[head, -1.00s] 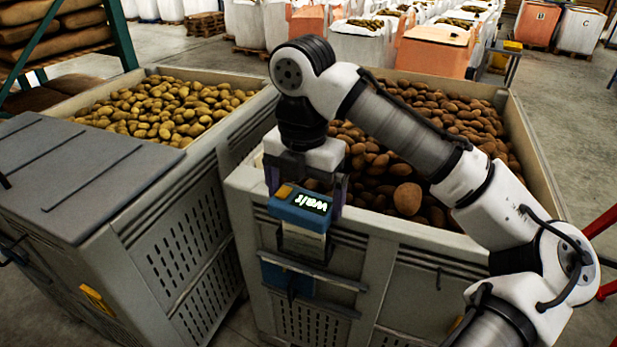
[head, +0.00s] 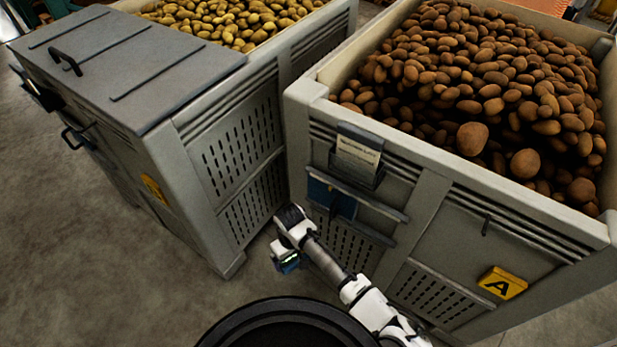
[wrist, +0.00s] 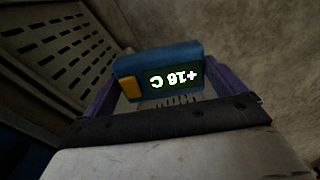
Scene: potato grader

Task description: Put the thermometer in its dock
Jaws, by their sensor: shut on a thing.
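The thermometer (wrist: 158,72) is a blue block with a yellow button and a lit display reading +18 C, upside down in the wrist view. My gripper (wrist: 160,90) is shut on it, with a purple finger at each side. In the head view my gripper (head: 284,254) holds the thermometer (head: 289,264) low over the floor, in front of the brown-potato bin. A blue piece (head: 332,197), perhaps the dock, is fixed on that bin's front under a ledge. My gripper is below and left of it, apart from it.
The brown-potato bin (head: 445,190) carries a yellow A plate (head: 502,283) and a grey card holder (head: 358,163). Left stands another slotted bin with pale potatoes, beside a grey lidded box (head: 125,62). Bare floor (head: 110,255) lies at lower left.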

